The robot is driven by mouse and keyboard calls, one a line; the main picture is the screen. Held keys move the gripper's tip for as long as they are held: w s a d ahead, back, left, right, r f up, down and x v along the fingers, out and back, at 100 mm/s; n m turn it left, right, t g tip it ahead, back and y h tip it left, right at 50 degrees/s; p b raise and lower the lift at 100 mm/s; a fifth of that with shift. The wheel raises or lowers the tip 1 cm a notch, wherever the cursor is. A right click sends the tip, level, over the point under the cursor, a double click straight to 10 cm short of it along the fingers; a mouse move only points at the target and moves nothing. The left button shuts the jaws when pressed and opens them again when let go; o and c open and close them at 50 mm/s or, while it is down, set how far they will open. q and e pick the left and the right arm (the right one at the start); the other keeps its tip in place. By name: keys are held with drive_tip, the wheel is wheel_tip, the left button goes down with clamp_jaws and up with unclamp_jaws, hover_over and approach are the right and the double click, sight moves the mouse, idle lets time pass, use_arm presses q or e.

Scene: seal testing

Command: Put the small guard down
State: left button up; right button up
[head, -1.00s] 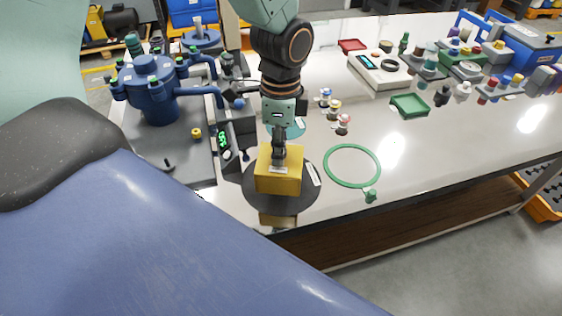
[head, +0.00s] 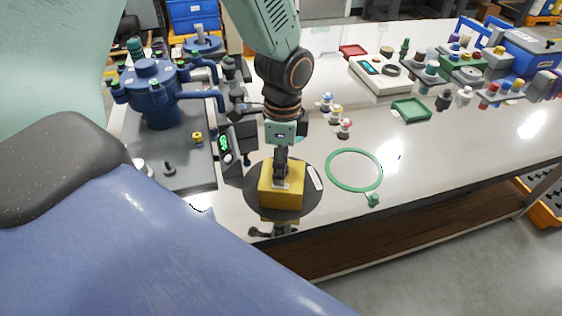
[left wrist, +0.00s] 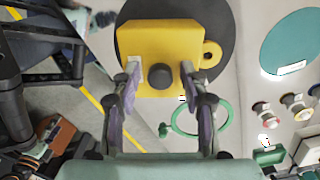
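The small guard is a yellow block (head: 282,193) with a dark round knob on top. It sits on a dark round pad (head: 313,201) near the table's front edge; contact underneath is hidden. In the left wrist view the guard (left wrist: 180,38) shows its black knob (left wrist: 160,76) and a yellow lug with a hole on the right. My left gripper (head: 281,178) points straight down over the guard. In the left wrist view its fingertips (left wrist: 160,72) stand on either side of the knob, with a visible gap on both sides. My right gripper is not in view.
A green ring (head: 354,150) lies right of the pad. A blue vessel (head: 160,105) and a small unit with a green display (head: 223,145) stand to the left. Small fittings (head: 336,115) and a green tray (head: 411,109) are farther back. The table right of the ring is clear.

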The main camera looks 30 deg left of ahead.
use_arm(q)
drive_tip(key=shift+w, duration=0.1)
wheel_tip(320, 180, up, 12)
drive_tip(key=p, duration=0.3)
drive_tip(key=shift+w+p, duration=0.15)
drive_tip(key=shift+p, duration=0.15)
idle(0.4)
